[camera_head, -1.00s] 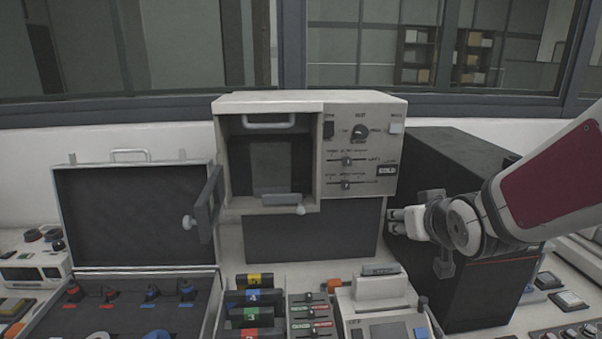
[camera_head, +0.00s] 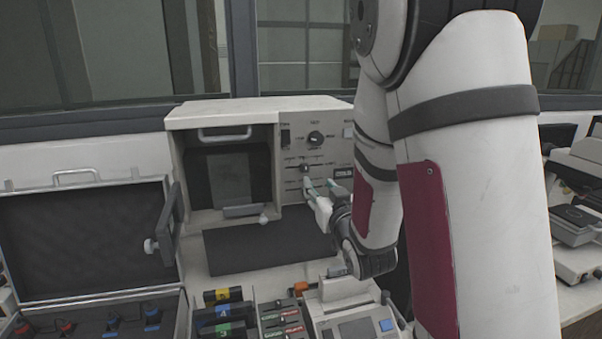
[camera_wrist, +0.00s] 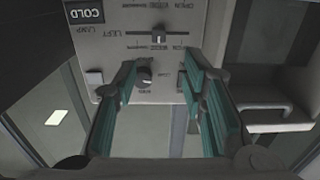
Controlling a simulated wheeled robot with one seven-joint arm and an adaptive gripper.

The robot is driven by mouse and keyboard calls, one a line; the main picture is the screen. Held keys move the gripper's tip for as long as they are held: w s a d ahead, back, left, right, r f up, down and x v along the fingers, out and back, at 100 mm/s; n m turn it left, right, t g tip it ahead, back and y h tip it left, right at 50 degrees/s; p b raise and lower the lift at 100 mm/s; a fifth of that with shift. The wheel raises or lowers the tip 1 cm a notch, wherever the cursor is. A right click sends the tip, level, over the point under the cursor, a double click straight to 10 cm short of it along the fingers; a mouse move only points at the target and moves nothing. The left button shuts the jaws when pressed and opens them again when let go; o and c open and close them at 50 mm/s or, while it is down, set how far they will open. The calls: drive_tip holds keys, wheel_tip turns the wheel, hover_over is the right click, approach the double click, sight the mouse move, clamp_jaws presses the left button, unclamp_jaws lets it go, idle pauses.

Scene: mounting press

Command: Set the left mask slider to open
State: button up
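The left mask slider (camera_head: 304,168) is the upper of two sliders on the press's front panel. It also shows in the wrist view (camera_wrist: 160,38), beside the upside-down word LEFT, with its handle near the middle of its track. The small end labels are too blurred to read. My gripper (camera_head: 319,186) is open and empty in front of the panel, close to the sliders and partly hiding the lower one. In the wrist view, its teal fingers (camera_wrist: 160,74) appear on either side of the round knob (camera_wrist: 145,75), below the slider. I see no contact.
The press's open chamber (camera_head: 228,180) lies left of the panel, with its door (camera_head: 167,222) swung out. A COLD lamp (camera_wrist: 83,12) sits near the slider. An open case (camera_head: 85,240), coloured blocks (camera_head: 222,312) and a small device (camera_head: 352,316) crowd the bench below.

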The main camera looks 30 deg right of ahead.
sight(306, 168)
drive_tip(key=w+b, duration=0.2)
drive_tip(key=b, duration=0.1)
drive_tip(key=w+d+b, duration=0.1)
drive_tip(key=b, duration=0.2)
drive_tip(key=shift+w+f, duration=0.1)
drive_tip(key=shift+w, duration=0.3)
drive_tip(key=shift+b, duration=0.35)
drive_tip(key=w, duration=0.2)
drive_tip(key=w+d, duration=0.1)
drive_tip(key=w, duration=0.2)
drive_tip(key=w+p, duration=0.1)
drive_tip(key=w, duration=0.2)
drive_tip(key=shift+d, duration=0.3)
clamp_jaws()
